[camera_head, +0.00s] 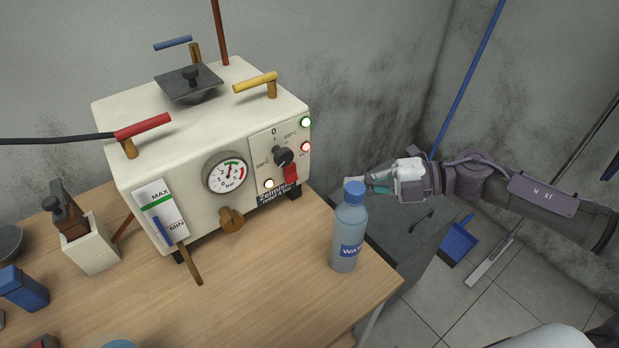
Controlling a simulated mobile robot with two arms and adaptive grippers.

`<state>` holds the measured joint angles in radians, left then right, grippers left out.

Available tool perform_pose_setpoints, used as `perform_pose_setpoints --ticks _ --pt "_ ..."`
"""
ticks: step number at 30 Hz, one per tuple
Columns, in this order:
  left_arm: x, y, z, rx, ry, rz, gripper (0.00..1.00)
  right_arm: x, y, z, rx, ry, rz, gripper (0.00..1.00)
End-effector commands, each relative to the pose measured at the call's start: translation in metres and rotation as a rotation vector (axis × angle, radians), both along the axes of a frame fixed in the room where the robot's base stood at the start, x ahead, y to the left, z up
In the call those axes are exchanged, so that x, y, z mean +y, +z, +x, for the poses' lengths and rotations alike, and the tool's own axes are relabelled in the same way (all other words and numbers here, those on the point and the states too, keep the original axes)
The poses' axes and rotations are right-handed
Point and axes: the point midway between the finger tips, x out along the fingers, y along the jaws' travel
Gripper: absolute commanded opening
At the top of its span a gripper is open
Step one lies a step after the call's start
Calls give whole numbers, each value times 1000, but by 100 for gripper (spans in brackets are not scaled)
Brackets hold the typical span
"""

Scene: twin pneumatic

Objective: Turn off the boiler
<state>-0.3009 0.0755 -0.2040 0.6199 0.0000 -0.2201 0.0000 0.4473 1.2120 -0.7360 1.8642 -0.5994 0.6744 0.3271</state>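The boiler (200,140) is a cream-coloured box on the wooden table. On its right-hand front panel are a black rotary knob (284,157), a red switch (291,174), and lit green (306,122), red (306,147) and white (268,184) lamps. A round pressure gauge (227,172) is left of the panel. My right gripper (372,185) is right of the boiler, behind the water bottle, pointing left and apart from the panel. The bottle partly hides its fingers, so I cannot tell if it is open. My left gripper is not in view.
A blue-capped water bottle (349,230) stands near the table's right edge, between my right gripper and the front. Red (143,126), yellow (256,83) and blue (173,43) handles sit on the boiler's top. Bare table (270,270) lies in front.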

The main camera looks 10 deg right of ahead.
Motion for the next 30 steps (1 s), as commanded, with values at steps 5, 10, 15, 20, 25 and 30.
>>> perform_pose_setpoints --ticks 5,10,15,20,25,30 --pt "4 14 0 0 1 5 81 38 -5 14 -2 3 5 0" --pt "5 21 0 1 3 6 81 68 -14 27 -2 1 3 0" --pt "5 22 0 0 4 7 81 73 -25 50 -1 -1 1 0" --pt "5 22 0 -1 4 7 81 77 -29 57 -1 0 0 0" --pt "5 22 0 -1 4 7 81 77 -30 59 -2 0 -1 0" --pt "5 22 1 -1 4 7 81 77 -30 59 -1 0 0 0"
